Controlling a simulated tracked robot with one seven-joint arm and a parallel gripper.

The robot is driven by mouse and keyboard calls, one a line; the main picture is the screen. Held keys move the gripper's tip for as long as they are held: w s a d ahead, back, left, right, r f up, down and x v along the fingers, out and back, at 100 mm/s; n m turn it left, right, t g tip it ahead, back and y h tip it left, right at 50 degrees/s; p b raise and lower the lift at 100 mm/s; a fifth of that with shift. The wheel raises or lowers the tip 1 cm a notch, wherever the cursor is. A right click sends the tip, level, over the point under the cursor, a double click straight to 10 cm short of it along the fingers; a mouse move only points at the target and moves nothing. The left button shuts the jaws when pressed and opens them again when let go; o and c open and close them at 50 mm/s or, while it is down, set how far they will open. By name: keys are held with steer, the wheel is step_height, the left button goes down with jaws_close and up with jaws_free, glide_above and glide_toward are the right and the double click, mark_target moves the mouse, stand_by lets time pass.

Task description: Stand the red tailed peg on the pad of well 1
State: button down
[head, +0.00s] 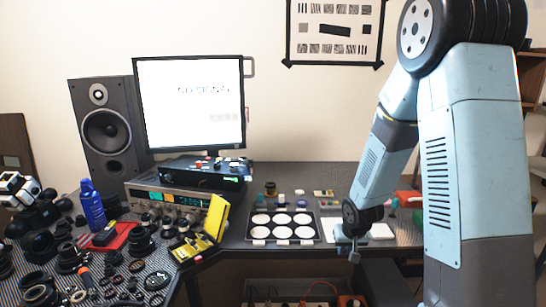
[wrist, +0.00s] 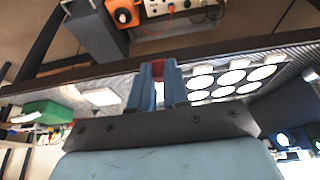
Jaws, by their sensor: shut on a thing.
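My gripper (wrist: 158,90) shows in the wrist view with its two blue fingers closed around a small red piece, the red peg (wrist: 158,68). Most of the peg is hidden between the fingers, and its tail cannot be made out. In the head view my gripper (head: 354,256) is small, in front of the desk's front edge and right of the black well tray (head: 316,239). The peg is too small to make out there. The tray holds several round white pads in two rows, with small white labels; I cannot read which is well 1. The pads (wrist: 232,77) also show in the wrist view.
A yellow stand (head: 215,218) is left of the tray. A white square (head: 381,231) lies right of it, near my arm. Lens parts crowd the left bench. A grey box (wrist: 92,28) and orange device (wrist: 123,14) sit below the desk edge.

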steer(key=w+d+x, duration=0.1)
steer(key=x, duration=1.3)
steer(key=shift+w+d+r, duration=0.15)
steer(key=shift+w+r, duration=0.1)
steer(key=shift+w, duration=0.2)
